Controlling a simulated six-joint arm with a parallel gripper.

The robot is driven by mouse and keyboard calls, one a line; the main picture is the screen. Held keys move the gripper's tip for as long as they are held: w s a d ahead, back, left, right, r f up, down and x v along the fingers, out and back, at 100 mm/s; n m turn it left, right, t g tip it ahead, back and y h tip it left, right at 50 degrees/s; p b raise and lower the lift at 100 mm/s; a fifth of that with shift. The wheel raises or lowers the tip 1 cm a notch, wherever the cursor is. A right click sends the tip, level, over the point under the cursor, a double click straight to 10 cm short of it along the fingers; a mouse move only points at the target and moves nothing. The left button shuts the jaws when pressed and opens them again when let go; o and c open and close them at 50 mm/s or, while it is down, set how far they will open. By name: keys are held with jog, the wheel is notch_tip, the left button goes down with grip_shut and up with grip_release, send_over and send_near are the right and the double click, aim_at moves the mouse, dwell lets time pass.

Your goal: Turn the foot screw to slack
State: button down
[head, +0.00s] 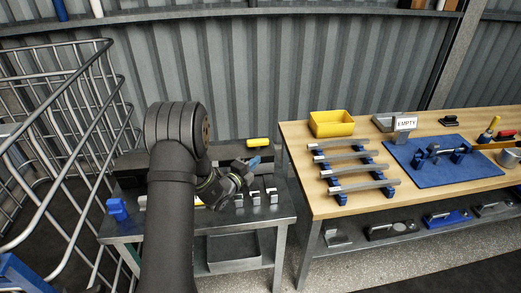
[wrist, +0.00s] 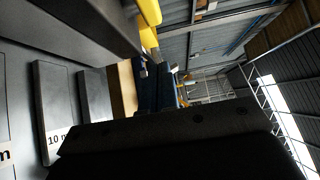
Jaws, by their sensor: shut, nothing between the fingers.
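I cannot make out the foot screw in either view. My arm reaches over the grey metal bench (head: 285,215) at the left of the head view. My gripper (head: 252,162) is at the bench's right part, near its back edge, with blue at its tip. It is shut and holds nothing. My arm hides much of the bench top. In the wrist view a large dark shape fills the bottom, close to the camera. Beyond it a grey block (wrist: 55,95) with a label reading "10 m" lies on a grey surface.
Several small grey blocks (head: 256,198) stand in front of my gripper, and a yellow item (head: 258,142) lies behind it. A blue piece (head: 117,208) sits at the bench's left. A metal rail cage (head: 60,120) stands left. The wooden table (head: 290,140) at right carries bars, a yellow bin (head: 332,123) and a blue mat (head: 405,160).

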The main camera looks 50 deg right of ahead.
aim_at(267, 144)
jog(key=shift+w+d, duration=0.45)
jog(key=shift+d, duration=0.8)
jog(key=shift+w+d, duration=0.5)
jog(key=shift+d, duration=0.8)
jog(key=shift+w+d, duration=0.45)
jog(key=shift+d, duration=0.8)
